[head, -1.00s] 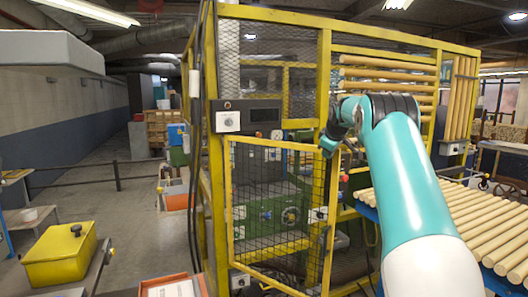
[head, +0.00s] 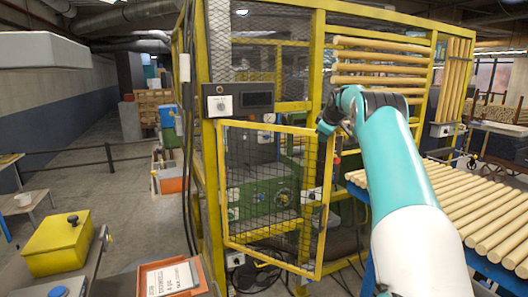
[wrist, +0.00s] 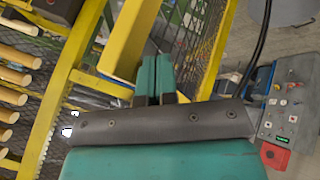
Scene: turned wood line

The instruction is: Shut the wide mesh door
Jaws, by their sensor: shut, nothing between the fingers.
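The wide mesh door (head: 322,225) has a yellow frame and dark mesh. In the head view it stands ajar at the front of the yellow machine cage, its right edge swung out towards me. My gripper (head: 324,131) is shut and empty beside the door's upper right corner; I cannot tell whether it touches. In the wrist view the teal fingers (wrist: 155,82) are together, close to a yellow bar (wrist: 128,42), with mesh beyond. A latch-like fitting (head: 311,195) shows by the door's right edge.
A table of wooden rods (head: 475,207) stands to the right of my arm. A yellow box (head: 57,247) and an orange tray (head: 205,278) are at front left. A control panel (head: 240,100) sits above the door. Cables (head: 252,270) lie below it. Floor at left is open.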

